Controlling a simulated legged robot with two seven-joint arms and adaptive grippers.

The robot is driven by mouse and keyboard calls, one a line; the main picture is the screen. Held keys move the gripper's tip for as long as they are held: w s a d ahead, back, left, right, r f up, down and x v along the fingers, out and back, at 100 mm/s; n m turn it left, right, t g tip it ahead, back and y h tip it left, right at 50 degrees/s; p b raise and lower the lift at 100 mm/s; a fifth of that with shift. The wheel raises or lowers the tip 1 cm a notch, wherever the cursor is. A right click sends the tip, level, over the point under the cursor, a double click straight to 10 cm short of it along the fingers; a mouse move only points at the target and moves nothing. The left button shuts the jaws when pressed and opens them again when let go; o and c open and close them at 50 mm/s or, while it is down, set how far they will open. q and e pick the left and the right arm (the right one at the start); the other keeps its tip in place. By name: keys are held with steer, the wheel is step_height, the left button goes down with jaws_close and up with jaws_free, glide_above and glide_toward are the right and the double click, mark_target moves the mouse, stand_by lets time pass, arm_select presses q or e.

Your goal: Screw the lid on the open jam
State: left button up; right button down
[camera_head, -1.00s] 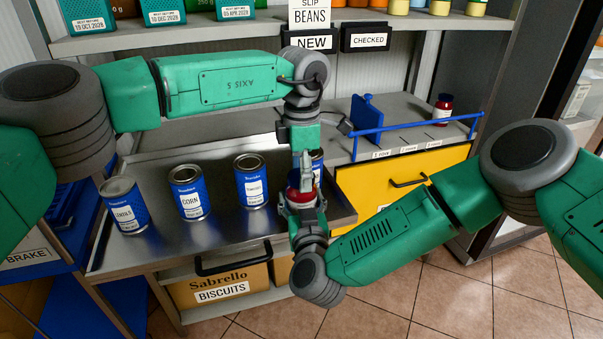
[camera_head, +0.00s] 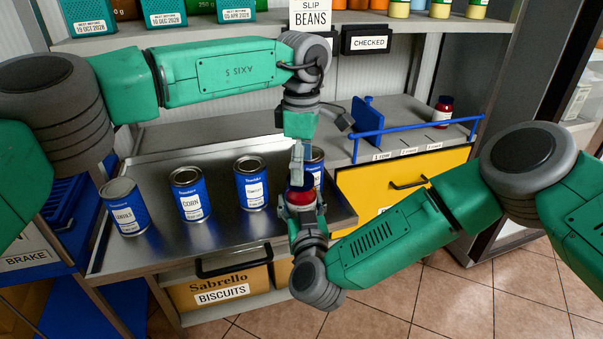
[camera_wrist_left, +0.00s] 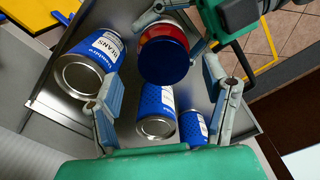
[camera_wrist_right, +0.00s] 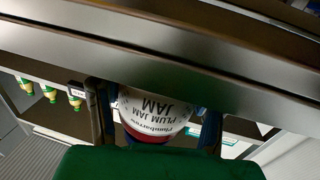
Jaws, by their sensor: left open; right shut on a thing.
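The jam jar (camera_wrist_right: 155,108), with a white "Plum Jam" label and red contents, is held in my right gripper (camera_head: 303,210) above the front of the steel counter. In the left wrist view a dark blue round lid (camera_wrist_left: 165,62) covers the top of the jar, with red showing around its edge. I cannot tell how tightly it sits. My left gripper (camera_head: 298,170) points down just over the jar. In the left wrist view its two fingers stand apart, one on each side of the lid's near edge, and hold nothing.
Several blue cans, such as the corn can (camera_head: 190,194), stand on the steel counter (camera_head: 160,248); one is close behind the jar. Another red jar (camera_head: 443,112) stands behind the blue rail (camera_head: 420,128). A yellow drawer (camera_head: 375,185) is at right.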

mark_target(301, 200)
arm_select(q)
steer(key=shift+r, duration=0.9)
arm_select(e)
steer(key=shift+d, duration=0.1)
arm_select(q)
steer(key=shift+c, duration=0.4)
steer(key=n, duration=0.3)
steer(key=r+n, duration=0.1)
steer(key=n, duration=0.2)
steer(key=shift+s+d+r+n, duration=0.1)
steer(key=shift+s+r+n, duration=0.1)
steer(key=shift+n, duration=0.1)
steer(key=n, duration=0.2)
steer(key=r+n, duration=0.1)
steer(key=n, duration=0.3)
steer(key=r+n, duration=0.1)
steer(key=n, duration=0.1)
steer(key=shift+w, duration=0.1)
steer(key=shift+f, duration=4)
